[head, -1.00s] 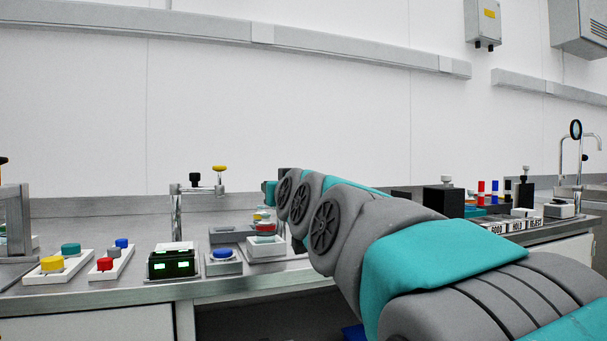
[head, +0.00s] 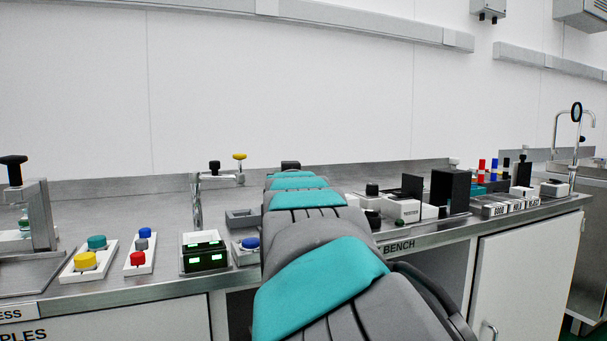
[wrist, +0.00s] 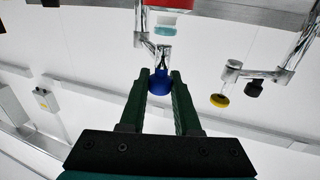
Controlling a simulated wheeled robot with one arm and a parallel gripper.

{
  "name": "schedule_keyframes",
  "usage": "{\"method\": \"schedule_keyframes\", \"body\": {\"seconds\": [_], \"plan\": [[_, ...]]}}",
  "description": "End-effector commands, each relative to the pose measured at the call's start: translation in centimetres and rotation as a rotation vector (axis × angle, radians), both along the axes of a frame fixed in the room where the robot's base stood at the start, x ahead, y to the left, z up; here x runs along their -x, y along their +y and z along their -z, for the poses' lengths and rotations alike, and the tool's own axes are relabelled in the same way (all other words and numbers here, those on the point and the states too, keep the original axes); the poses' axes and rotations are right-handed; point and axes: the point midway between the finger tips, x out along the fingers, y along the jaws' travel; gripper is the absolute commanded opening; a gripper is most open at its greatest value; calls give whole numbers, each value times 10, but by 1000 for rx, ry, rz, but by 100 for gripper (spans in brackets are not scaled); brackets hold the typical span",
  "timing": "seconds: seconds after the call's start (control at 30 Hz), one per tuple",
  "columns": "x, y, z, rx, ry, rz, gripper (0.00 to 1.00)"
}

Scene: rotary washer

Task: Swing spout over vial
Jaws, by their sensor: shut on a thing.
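In the wrist view my gripper (wrist: 160,84) has its two dark green fingers closed around a blue knob (wrist: 159,83) at the end of a chrome piece. That chrome piece runs up to a pipe (wrist: 142,20) at the top of the picture. A red part with a teal and white piece (wrist: 166,30) beside the pipe is cut off at the top edge; I cannot tell whether it is the vial. In the head view my arm hides the gripper and the knob. A chrome spout (head: 197,200) with black (head: 215,167) and yellow (head: 239,157) knobs stands left of my arm.
A green-lit display box (head: 204,252) and button panels (head: 88,260) sit on the left of the bench. A metal frame (head: 40,215) stands at far left. Black boxes (head: 451,190) and other devices line the right, near a sink tap (head: 575,150).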

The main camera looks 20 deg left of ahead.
Motion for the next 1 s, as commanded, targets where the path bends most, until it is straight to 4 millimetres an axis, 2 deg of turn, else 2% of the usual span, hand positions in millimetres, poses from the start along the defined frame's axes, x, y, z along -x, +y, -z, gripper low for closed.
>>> {"method": "schedule_keyframes", "body": {"seconds": [0.23, 0.27, 0.53, 1.0], "plan": [[1, 1, -5, -4, -8, -2, 0], [1, 1, -5, -4, -8, -2, 32], [1, 1, -3, -1, -5, -2, 61], [4, -3, 0, -1, -4, 0, 61]]}}
